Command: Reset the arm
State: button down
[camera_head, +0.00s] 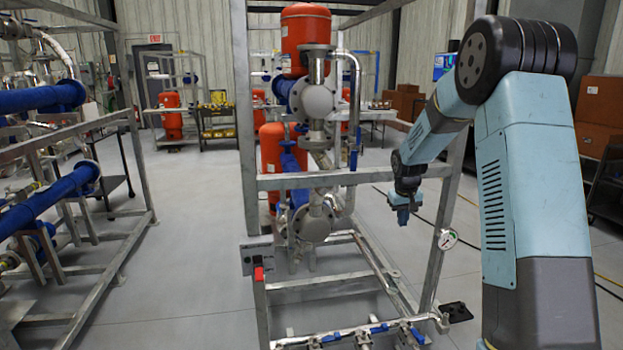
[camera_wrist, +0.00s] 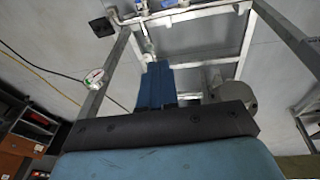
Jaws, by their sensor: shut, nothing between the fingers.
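My arm, light blue and dark grey, rises at the right of the head view and bends down toward the skid frame. My gripper (camera_head: 403,214) hangs at its end, pointing down, close to the right upright of the frame. In the wrist view my gripper (camera_wrist: 157,68) shows as two blue fingers side by side, shut with nothing between them. The metal skid frame (camera_head: 246,130) stands in front of me and carries red tanks, grey round pump housings and pipes.
A pressure gauge (camera_head: 447,239) sits on the frame's right upright, below my gripper. A box with a red switch (camera_head: 258,273) is on the left upright. Blue-handled valves (camera_head: 379,329) line the low front pipe. Another skid with blue pipes (camera_head: 42,204) stands left, with open floor between.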

jog(key=s+a+r+m+t, duration=0.1)
jog(key=s+a+r+t, duration=0.15)
jog(key=s+r, duration=1.7)
jog(key=s+a+y, duration=0.1)
jog(key=s+a, duration=0.2)
jog(key=s, duration=2.1)
jog(key=shift+r+m+t, duration=0.15)
jog(key=shift+m+t, duration=0.15)
jog(key=shift+t, duration=0.05)
